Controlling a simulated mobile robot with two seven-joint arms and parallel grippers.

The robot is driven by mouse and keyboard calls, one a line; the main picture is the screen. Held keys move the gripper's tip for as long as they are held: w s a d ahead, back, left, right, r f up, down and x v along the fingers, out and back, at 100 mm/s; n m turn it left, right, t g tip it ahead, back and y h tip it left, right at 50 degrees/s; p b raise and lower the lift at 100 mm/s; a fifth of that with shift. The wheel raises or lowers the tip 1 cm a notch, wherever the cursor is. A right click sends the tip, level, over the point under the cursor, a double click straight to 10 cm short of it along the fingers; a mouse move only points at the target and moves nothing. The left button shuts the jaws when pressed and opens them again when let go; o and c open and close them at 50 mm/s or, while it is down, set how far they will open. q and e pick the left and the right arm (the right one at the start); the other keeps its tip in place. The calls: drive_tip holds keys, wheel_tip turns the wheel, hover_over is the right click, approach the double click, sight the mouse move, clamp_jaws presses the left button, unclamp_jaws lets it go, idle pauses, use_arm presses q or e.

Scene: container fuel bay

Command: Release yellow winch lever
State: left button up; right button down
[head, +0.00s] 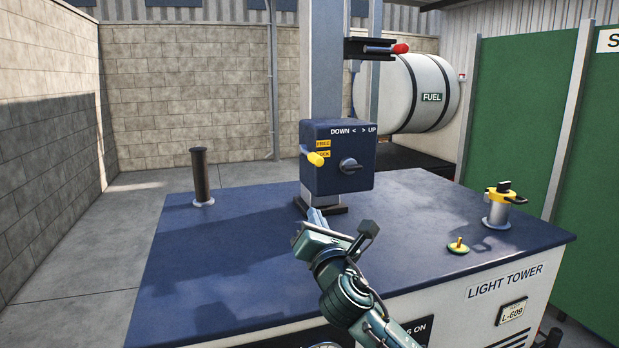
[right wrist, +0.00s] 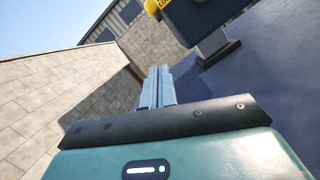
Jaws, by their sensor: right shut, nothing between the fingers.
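The yellow winch lever (head: 314,158) sticks out from the left side of the dark blue winch box (head: 336,178). Its yellow tip is beside the lower of two yellow labels, which read FREE and LOCK. In the right wrist view a bit of yellow on the box (right wrist: 152,6) shows at the top edge, mostly cut off. My right gripper (head: 316,214) is below the lever, in front of the box's foot, and apart from the lever. In the right wrist view its fingers (right wrist: 157,72) are together with nothing between them. My left gripper is not in view.
The blue deck (head: 230,262) carries a dark post (head: 201,178) at left, and a yellow-topped fitting (head: 497,212) and small yellow cap (head: 458,247) at right. A red-tipped lever (head: 399,49) is above.

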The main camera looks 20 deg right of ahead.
approach(310, 155)
drive_tip(key=w+a+f, duration=0.1)
drive_tip(key=w+f, duration=0.4)
drive_tip(key=r, duration=0.1)
drive_tip(key=d+r+p, duration=0.1)
drive_tip(key=r, duration=0.1)
drive_tip(key=shift+w+d+r, duration=0.1)
drive_tip(key=shift+d+r, duration=0.1)
drive_tip(key=shift+r+p, duration=0.1)
drive_tip(key=shift+p, duration=0.2)
